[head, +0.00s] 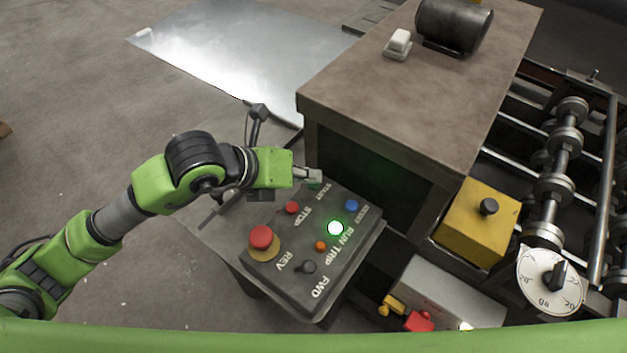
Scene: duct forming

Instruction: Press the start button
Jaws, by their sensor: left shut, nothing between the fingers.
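The control panel (285,282) is a dark box with labelled buttons, tilted in the middle of the head view. The green start button (314,184) is at its far edge beside the START label, mostly hidden under my fingertips. My left gripper (314,175) is shut and empty, with its tips right over that button. I cannot tell whether they touch it. The round RUN lamp (335,228) glows bright green. My right gripper is not in view.
On the panel are a red STOP button (291,207), a blue reset button (351,205), an orange TRIP lamp (320,245), a large red mushroom button (262,237) and a REV/FWD switch (305,267). A brown-topped cabinet (400,85) stands close behind; rollers (553,187) are at right.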

